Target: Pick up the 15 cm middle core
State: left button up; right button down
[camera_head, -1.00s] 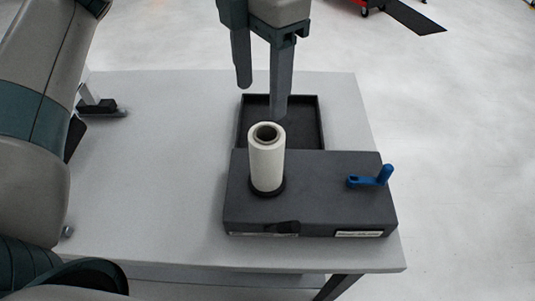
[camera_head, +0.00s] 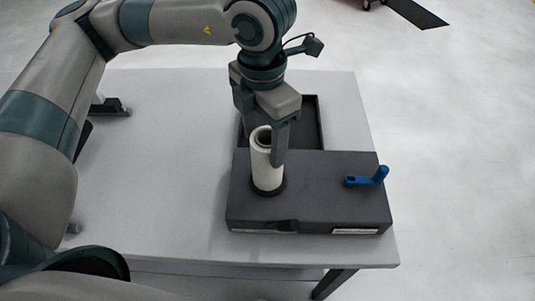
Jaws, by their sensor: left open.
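A white hollow roll, the core (camera_head: 262,172), stands upright on a round black base on the dark grey box. My left gripper (camera_head: 264,145) points down at the core, with one finger in front of its right side. The other finger is partly hidden behind the core's upper left. The gripper is open, and its fingers seem to be around the core's upper part. I cannot tell whether they touch it. My right gripper is not in view.
The dark grey box (camera_head: 325,190) has a blue crank handle (camera_head: 368,177) at its right. A black open tray (camera_head: 312,125) lies behind it. The light grey table (camera_head: 165,170) is clear to the left.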

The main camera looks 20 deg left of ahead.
aim_at(266, 178)
pick_arm(q)
jog(key=shift+f, duration=0.4)
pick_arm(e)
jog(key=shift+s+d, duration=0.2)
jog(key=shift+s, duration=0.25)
pick_arm(q)
jog(key=shift+w+d+f+p, duration=0.1)
jog(key=shift+f+p, duration=0.3)
jog(key=shift+p, duration=0.15)
jog(key=f, duration=0.1)
jog(key=f+p, duration=0.2)
jog(key=shift+w+d+f, duration=0.2)
jog(key=shift+w+f, duration=0.1)
jog(key=shift+f, duration=0.4)
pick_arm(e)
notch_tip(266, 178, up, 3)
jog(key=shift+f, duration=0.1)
pick_arm(q)
jog(key=c, duration=1.2)
jog(key=shift+r, duration=0.2)
jog(key=shift+c, duration=0.2)
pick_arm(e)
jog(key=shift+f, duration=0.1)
